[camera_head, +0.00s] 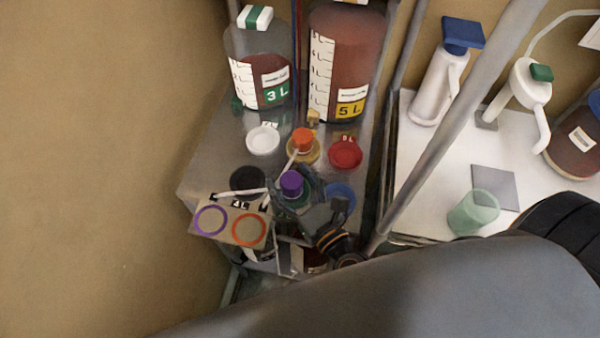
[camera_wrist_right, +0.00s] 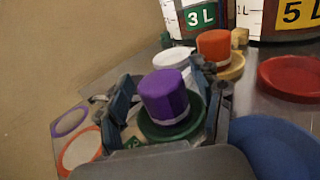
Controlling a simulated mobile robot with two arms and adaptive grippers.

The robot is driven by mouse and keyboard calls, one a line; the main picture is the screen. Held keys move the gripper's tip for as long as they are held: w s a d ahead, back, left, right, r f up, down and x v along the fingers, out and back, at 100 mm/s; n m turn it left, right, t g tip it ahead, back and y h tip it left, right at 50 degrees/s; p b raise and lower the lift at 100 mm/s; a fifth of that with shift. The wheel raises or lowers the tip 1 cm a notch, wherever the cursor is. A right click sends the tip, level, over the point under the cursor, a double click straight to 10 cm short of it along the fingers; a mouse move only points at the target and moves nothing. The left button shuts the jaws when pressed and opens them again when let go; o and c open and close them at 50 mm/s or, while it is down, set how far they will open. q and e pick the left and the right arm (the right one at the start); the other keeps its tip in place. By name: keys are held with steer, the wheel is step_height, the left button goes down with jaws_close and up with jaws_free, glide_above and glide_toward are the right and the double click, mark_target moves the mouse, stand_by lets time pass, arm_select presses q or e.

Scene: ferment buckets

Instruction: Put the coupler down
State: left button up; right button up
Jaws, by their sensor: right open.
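A purple coupler (camera_head: 291,183) with a pale band at its base stands upright on a green disc in the head view. In the right wrist view the purple coupler (camera_wrist_right: 165,97) sits on the green disc (camera_wrist_right: 163,130) between my right gripper's fingers. My right gripper (camera_head: 297,187) is open around it, with a finger on either side; I cannot tell whether either touches. An orange coupler (camera_head: 302,138) stands behind it on a tan disc (camera_wrist_right: 231,67). My left gripper is not in view.
A card with a purple ring (camera_head: 210,220) and an orange ring (camera_head: 249,230) lies front left. White (camera_head: 263,140), red (camera_head: 345,154), black (camera_head: 248,181) and blue (camera_head: 340,197) discs lie around. Large 3 L (camera_head: 258,65) and 5 L (camera_head: 347,60) containers stand behind. A grey pole rises at right.

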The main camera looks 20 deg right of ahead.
steer(key=s+d+b, duration=0.2)
steer(key=s+b, duration=0.3)
steer(key=s, duration=0.7)
steer(key=shift+d, duration=0.1)
